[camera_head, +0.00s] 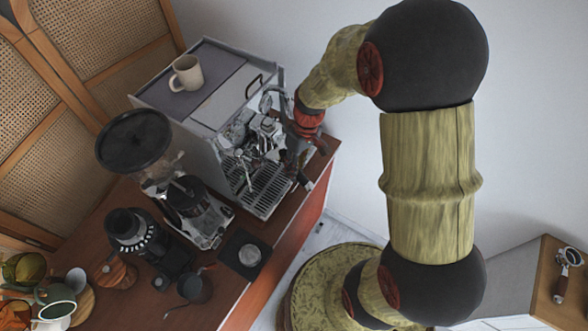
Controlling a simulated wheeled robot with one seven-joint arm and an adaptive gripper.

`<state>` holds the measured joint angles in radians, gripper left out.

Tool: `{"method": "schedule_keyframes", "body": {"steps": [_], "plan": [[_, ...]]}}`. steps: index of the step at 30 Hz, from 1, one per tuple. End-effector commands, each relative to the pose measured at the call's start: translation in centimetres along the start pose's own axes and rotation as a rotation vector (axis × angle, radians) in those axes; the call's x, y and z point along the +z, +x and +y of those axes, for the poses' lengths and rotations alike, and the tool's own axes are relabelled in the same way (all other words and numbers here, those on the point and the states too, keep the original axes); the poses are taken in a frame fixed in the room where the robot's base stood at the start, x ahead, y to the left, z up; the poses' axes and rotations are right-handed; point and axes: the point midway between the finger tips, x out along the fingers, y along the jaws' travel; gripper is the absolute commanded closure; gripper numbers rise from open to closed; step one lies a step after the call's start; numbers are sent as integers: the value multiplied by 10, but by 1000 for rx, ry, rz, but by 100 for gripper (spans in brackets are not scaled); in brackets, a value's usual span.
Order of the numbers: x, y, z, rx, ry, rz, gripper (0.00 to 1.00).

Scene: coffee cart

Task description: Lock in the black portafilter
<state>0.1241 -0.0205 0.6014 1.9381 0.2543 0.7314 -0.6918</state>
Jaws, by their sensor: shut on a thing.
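The espresso machine (170,115) stands on the wooden cart, with its chrome group area (262,135) and drip tray (262,190) facing right. My gripper (296,160) is at the front of the machine, beside the group and above the right side of the drip tray. It is shut on the black portafilter (306,183), whose dark handle end shows just below the fingers. The portafilter's head is mostly hidden by the gripper and the machine parts. I cannot tell whether it is seated in the group.
A beige mug (186,73) stands on the machine. A grinder (185,200), a second black grinder (150,245), a tamping mat (236,262) and a dark pitcher (195,288) crowd the cart's left. A wooden-handled portafilter (562,285) lies on a board at right.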

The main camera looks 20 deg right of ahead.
Motion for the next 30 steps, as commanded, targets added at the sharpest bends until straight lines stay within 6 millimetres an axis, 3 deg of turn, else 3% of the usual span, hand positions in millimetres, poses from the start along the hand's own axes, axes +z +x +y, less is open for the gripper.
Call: {"method": "schedule_keyframes", "body": {"steps": [30], "plan": [[-1, -2, 12, 0, -134, -26, 100]]}}
